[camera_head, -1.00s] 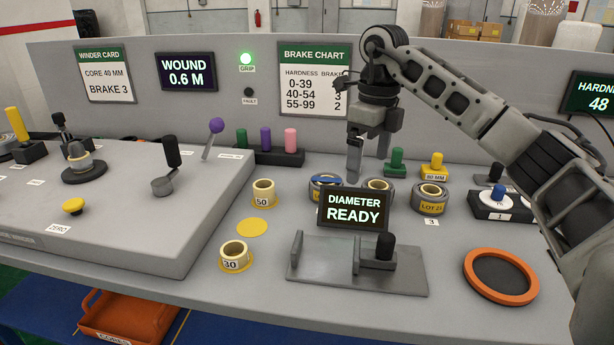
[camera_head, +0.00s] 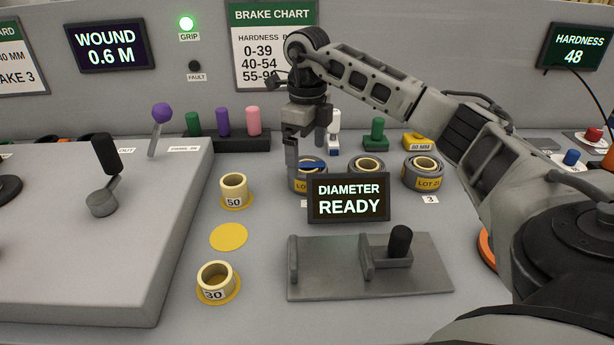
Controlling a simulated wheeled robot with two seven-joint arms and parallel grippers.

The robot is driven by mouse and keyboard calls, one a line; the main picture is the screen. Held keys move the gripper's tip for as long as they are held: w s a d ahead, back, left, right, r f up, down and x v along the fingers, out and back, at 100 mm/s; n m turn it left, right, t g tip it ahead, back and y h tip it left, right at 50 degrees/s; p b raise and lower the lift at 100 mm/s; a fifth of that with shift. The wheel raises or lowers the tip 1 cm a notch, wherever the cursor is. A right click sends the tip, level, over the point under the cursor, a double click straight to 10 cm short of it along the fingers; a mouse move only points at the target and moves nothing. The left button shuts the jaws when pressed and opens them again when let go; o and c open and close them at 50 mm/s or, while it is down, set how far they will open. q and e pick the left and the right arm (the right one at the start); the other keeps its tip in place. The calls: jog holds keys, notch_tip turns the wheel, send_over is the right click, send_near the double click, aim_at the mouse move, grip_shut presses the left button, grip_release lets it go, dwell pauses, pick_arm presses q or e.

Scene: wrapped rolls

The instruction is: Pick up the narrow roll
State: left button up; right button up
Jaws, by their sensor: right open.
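Three grey wrapped rolls with pale cores stand in a row behind the "DIAMETER READY" display. The left roll (camera_head: 309,187) has a yellow label and a blue strip across its top; the display and my gripper partly hide it. The middle roll (camera_head: 366,166) is partly hidden by the display. The right roll (camera_head: 423,174) reads "LOT 2", with a "3" card in front. I cannot tell by sight which is the narrow one. My right gripper (camera_head: 305,160) points down at the left roll, open, its fingers around or just above the rim; contact is unclear. My left gripper is out of view.
The display (camera_head: 348,197) stands close in front of the rolls, behind a grey fixture plate (camera_head: 420,280). Yellow-based cores "50" (camera_head: 234,189) and "30" (camera_head: 216,281) stand left. Coloured pegs (camera_head: 223,122) stand behind. A grey console (camera_head: 60,240) fills the left.

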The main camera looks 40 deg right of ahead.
jog(key=shift+w+d+f, duration=0.1)
jog(key=shift+f, duration=1.4)
jog(key=shift+w+d+f, duration=0.1)
jog(key=shift+f, duration=1.4)
jog(key=c, duration=1.2)
